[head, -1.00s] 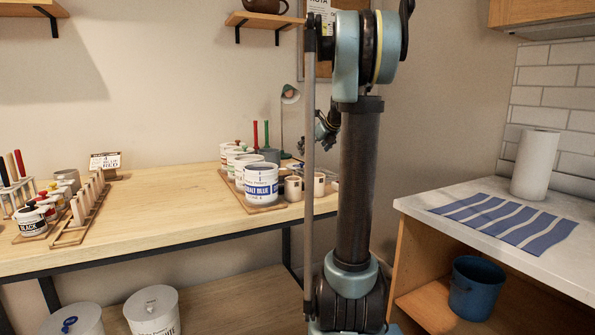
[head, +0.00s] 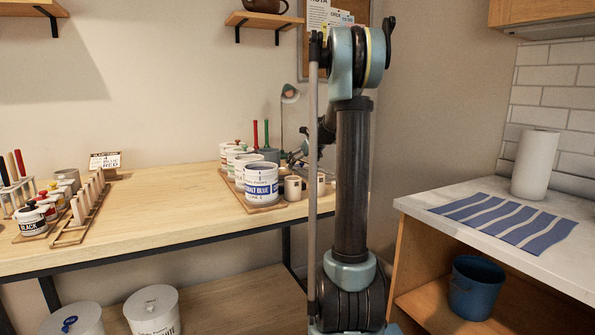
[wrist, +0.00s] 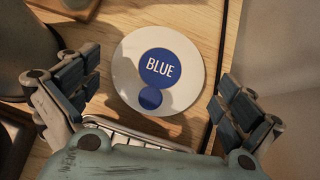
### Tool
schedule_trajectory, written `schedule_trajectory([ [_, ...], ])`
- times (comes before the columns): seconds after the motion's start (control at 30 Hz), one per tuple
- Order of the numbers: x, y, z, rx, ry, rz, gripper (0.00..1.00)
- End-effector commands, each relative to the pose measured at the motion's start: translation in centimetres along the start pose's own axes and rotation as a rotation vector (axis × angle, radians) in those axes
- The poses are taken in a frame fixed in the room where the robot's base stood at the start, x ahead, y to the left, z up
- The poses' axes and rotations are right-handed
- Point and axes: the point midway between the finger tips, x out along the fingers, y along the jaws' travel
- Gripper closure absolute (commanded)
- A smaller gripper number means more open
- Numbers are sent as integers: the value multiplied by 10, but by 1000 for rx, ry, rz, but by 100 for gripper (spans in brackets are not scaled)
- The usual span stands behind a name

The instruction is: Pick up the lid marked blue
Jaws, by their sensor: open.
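The lid marked blue (wrist: 126,68) is a round pale disc with a blue circle reading "BLUE" and a smaller blue round part below it. It lies on the wooden table in the wrist view. My gripper (wrist: 152,98) is open, with one finger on each side of the lid and apart from it. The gripper's palm edge shows below the lid. In the head view my gripper (head: 293,160) is small and partly hidden behind my arm and the jars. The lid cannot be made out there.
A wooden tray (head: 262,208) with several labelled jars, including a cobalt blue jar (head: 261,194), stands on the table (head: 150,222). Small cups (head: 293,188) stand beside it. The table's middle is clear.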

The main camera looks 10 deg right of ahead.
Motion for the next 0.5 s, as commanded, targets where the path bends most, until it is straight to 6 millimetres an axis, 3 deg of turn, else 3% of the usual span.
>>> schedule_trajectory([
  [0.1,10,0,0,-1,-1,0,0],
  [0.33,12,0,0,0,-1,0,0],
  [0.5,11,0,0,0,0,0,39],
])
